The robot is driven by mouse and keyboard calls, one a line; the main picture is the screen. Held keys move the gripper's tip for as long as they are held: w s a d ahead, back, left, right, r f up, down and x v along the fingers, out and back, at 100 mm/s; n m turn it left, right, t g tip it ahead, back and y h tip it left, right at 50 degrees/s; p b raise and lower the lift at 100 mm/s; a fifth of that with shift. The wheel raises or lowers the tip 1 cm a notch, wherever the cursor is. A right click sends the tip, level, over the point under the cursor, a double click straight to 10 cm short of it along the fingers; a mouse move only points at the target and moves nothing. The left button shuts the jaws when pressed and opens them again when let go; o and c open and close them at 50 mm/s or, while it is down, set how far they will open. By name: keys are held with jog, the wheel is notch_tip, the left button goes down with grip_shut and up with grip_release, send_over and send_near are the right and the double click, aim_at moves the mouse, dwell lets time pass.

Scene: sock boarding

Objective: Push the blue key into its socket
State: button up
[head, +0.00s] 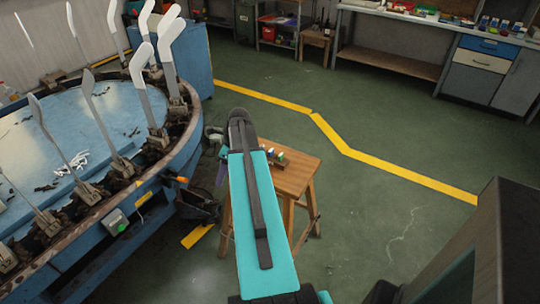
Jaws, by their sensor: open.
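A wooden stool (300,172) stands on the floor just beyond my teal arm. A small dark block (276,159) lies on its top with a few tiny coloured pieces on it, white, green and bluish. They are too small to tell which is the blue key. I cannot make out a socket for it. A grey box (116,222) with a green light sits on the rim of the round blue machine (150,190). My arm reaches forward past the left side of the stool; its end is hidden behind the arm, and I cannot make out my gripper.
The round machine at left carries several upright pale boards (168,50). A dark bin-like object (197,206) is between machine and stool. A yellow line (400,174) crosses the open green floor at right. Workbenches (490,68) stand at the back. A dark box-like shape fills the lower right.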

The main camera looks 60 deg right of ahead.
jog(key=s+d+r+m+t+h, duration=0.1)
jog(key=s+d+r+m, duration=0.1)
jog(key=s+d+r, duration=0.5)
jog(key=s+d+r+m+t+h, duration=0.1)
jog(key=s+d+r+m+h, duration=0.1)
jog(key=s+d+r, duration=0.6)
jog(key=d, duration=0.4)
jog(key=shift+s+d+r+p, duration=0.25)
jog(key=shift+s+p, duration=0.05)
jog(key=shift+s, duration=0.05)
jog(key=shift+f, duration=0.1)
send_over(272, 150)
jog(key=s, duration=0.3)
jog(key=shift+w+a+f+p, duration=0.1)
jog(key=shift+f+p, duration=0.05)
jog(key=shift+f, duration=1.8)
jog(key=shift+w+a+f+p, duration=0.1)
jog(key=shift+f+p, duration=0.05)
jog(key=shift+f, duration=1.8)
jog(key=shift+p+x, duration=0.5)
jog(key=shift+x, duration=2.05)
jog(key=shift+w+d, duration=0.1)
